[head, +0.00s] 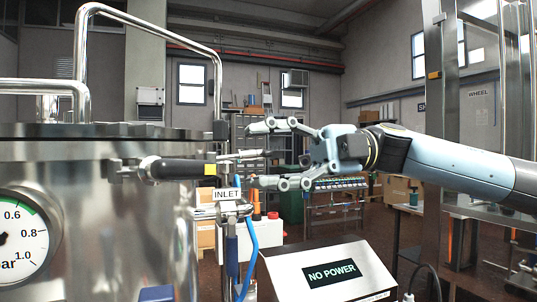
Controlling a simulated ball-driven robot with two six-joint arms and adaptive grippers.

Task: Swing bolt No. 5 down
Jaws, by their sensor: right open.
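The steel vessel (115,205) fills the left side, with a flat lid rim. A black handle (180,168) with a yellow band near its right end sticks out level from a bracket on the vessel's side. A thin metal rod (238,156), perhaps a swing bolt, points right just beyond that handle. No bolt number is readable. My right gripper (255,155) comes in from the right, with its fingers spread wide above and below the rod's tip. It holds nothing that I can see, and I cannot tell whether it touches the rod. My left gripper is out of view.
A chrome rail (150,20) rises over the lid, and a pressure gauge (15,238) is on the vessel's front. An INLET tag (227,194) and blue hose (250,250) are below the gripper. A NO POWER box (328,274) stands lower right. Shelves fill the background.

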